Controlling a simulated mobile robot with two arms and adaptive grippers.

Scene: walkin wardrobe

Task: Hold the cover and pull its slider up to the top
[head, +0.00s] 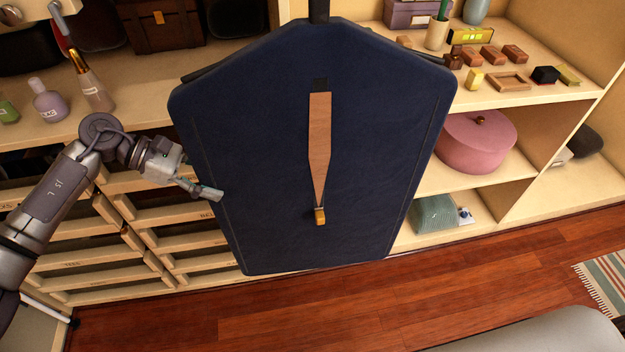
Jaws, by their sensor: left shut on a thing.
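The dark blue garment cover (270,120) hangs upright in the middle of the head view. A tan strip (319,140) runs down its centre from a dark patch near the top and narrows toward the bottom. The gold slider (320,216) sits at the strip's lower end, in the lower half of the cover. My left gripper (207,191) is at the cover's left edge, shut on that edge, well to the left of the slider. The fingertips partly overlap the cover. My right gripper is not in view.
Shelves with bottles (94,88) stand behind on the left, above several drawers (170,215). Right shelves hold small wooden blocks (490,55) and a pink round box (475,140). The wooden floor (480,285) is clear in front. A striped rug (605,280) lies at right.

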